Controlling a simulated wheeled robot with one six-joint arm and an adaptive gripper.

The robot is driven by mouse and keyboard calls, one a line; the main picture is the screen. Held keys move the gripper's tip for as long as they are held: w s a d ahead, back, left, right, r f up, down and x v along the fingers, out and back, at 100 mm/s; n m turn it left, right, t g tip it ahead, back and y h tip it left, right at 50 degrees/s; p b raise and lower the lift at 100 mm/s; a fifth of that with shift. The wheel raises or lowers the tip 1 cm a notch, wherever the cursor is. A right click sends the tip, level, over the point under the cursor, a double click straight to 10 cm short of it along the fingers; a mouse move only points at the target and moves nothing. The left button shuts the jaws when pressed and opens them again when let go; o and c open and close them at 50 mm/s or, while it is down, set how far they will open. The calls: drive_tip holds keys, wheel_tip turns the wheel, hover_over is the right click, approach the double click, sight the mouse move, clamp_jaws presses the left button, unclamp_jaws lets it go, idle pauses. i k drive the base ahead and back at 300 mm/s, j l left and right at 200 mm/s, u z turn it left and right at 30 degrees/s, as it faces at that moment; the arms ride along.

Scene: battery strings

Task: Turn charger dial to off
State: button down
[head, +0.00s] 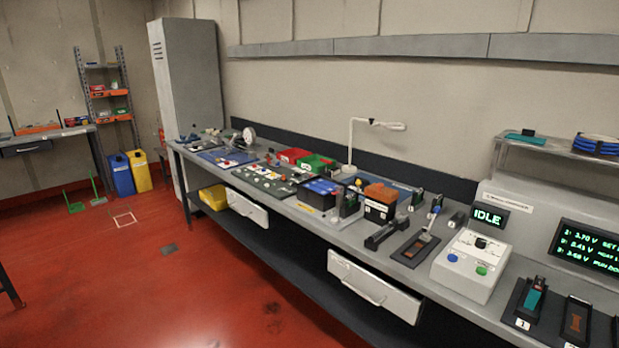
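The charger is a pale box (464,272) on the long workbench, right of centre in the head view. Its dark dial (481,243) sits on the upper part of the sloped face; the knob is too small to read its setting. A blue button (452,257) and a green button (481,270) are below it. A small display (489,218) behind the dial reads "IDLE" in green. My gripper is not in view, and nothing touches the dial.
A larger screen (590,250) with green readings stands to the right. Battery holders (525,303) lie in front of it. Left of the charger are a dark-based fixture (415,248) and an orange-topped box (380,202). A white drawer (375,288) juts out below the bench. The red floor (180,290) is mostly clear.

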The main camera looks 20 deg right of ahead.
sight(480, 242)
drive_tip(key=z, duration=1.15)
